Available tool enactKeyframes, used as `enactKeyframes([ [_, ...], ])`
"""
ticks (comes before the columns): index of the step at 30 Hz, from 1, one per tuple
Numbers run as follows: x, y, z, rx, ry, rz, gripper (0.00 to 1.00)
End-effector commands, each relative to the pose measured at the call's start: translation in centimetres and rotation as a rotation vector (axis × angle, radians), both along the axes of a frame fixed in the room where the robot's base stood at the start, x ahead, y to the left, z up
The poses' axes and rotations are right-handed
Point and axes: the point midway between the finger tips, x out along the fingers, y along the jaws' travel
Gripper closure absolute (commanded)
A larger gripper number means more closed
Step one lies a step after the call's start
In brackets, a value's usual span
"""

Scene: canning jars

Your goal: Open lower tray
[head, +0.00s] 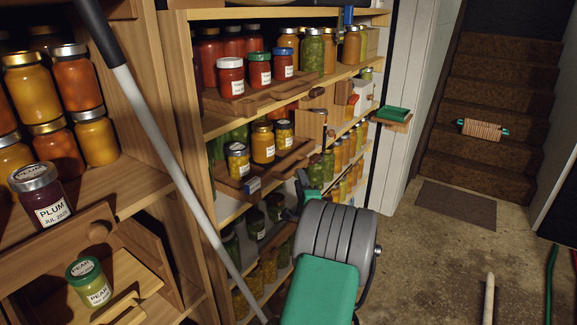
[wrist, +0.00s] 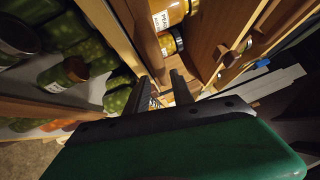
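In the head view, a lower wooden tray (head: 289,163) on the middle shelf holds yellow jars (head: 263,143). An upper wooden tray (head: 281,97) sits one shelf above it. My gripper (head: 308,188) is in front of the shelf, just below and to the right of the lower tray; my arm hides part of the shelves behind it. In the wrist view, my gripper (wrist: 163,90) has its two dark fingers apart with nothing seen between them. A wooden panel with a round knob (wrist: 222,50) lies beyond the fingers to the right; whether it is touched cannot be told.
Green jars (wrist: 75,70) stand close on the left in the wrist view. At the left of the head view, a wooden drawer (head: 150,262) holds a pear jar (head: 89,282), with a plum jar (head: 42,195) above. Open floor (head: 430,260) lies right.

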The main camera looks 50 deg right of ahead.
Motion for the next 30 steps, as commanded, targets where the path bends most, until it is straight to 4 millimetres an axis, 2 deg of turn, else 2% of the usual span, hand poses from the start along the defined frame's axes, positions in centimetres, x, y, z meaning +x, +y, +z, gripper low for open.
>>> enactKeyframes([
  [9,4.5,-3.6,0.9,-0.001,0.001,0.003,0.71],
  [13,5.2,-4.2,1.0,-0.001,-0.001,0.001,0.71],
  [20,5.2,-4.3,1.0,-0.001,-0.001,0.001,0.72],
  [30,5.1,-4.3,1.0,-0.001,-0.001,0.001,1.00],
])
